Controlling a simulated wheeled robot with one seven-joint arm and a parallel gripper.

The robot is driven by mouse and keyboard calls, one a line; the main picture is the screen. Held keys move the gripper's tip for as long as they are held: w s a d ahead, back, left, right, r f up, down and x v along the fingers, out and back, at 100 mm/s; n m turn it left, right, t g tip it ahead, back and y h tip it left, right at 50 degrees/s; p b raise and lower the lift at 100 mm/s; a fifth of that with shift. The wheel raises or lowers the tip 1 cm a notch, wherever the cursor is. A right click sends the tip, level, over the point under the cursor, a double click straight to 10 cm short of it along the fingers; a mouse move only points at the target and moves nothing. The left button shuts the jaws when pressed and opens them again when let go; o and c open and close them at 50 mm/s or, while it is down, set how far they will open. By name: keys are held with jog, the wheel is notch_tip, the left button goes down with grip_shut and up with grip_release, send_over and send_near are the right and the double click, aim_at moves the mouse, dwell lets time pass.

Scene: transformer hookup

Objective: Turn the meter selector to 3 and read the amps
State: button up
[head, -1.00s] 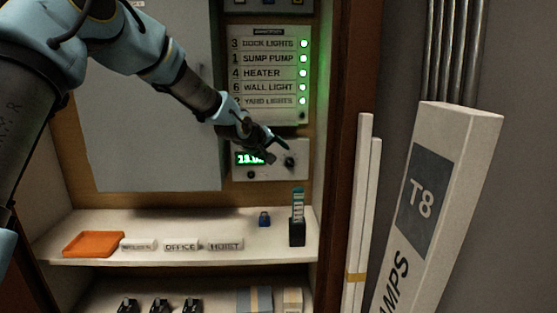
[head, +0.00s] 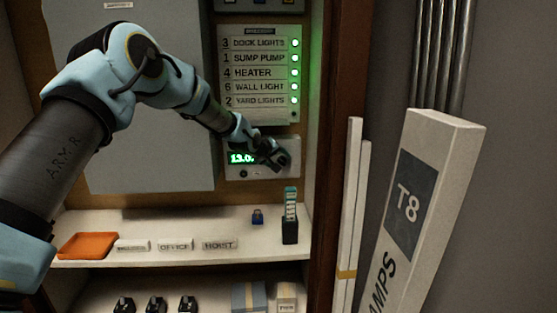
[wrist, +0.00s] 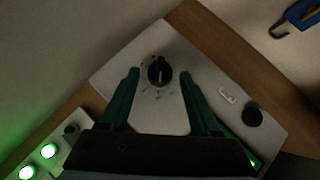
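The meter panel (head: 272,173) is a pale plate on the cabinet's back board, below the circuit list. Its green display (head: 240,158) shows digits starting about "13.0"; the end is hidden by my gripper. The black selector knob (wrist: 160,70) shows in the wrist view with small marks around it, too small to read. My gripper (head: 280,160) is in front of the panel's right part and hides the knob in the head view. In the wrist view my gripper's green fingers (wrist: 160,78) are open, one on each side of the knob, with gaps visible.
The circuit list (head: 258,73) carries numbered labels with lit green lamps; Dock Lights is numbered 3. The shelf below (head: 150,254) holds an orange tray (head: 87,246), label plates, a small blue object (head: 257,217) and a black holder (head: 290,232). A leaning T8 box (head: 425,200) stands right.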

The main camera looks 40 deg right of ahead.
grip_shut()
jog(key=shift+s+d+b, duration=0.1)
jog(key=shift+b, duration=0.3)
jog(key=shift+s+d+r+m+t+y+b, duration=0.15)
jog(key=shift+m+t+y+b, duration=0.2)
jog(key=shift+y+b, duration=0.2)
jog(key=shift+s+d+f+m+t+y+b, duration=0.1)
jog(key=shift+m+t+y+b, duration=0.15)
jog(key=shift+m+y+b, duration=0.3)
jog(key=shift+s+d+r+m+t+y+b, duration=0.1)
jog(key=shift+r+m+t+y+b, duration=0.05)
jog(key=shift+m+t+y+b, duration=0.4)
jog(key=shift+d+r+m+t+y+b, duration=0.2)
jog(key=shift+t+y, duration=0.25)
jog(key=shift+y, duration=0.3)
jog(key=shift+a+f, duration=0.1)
jog(key=shift+o, duration=0.8)
grip_release()
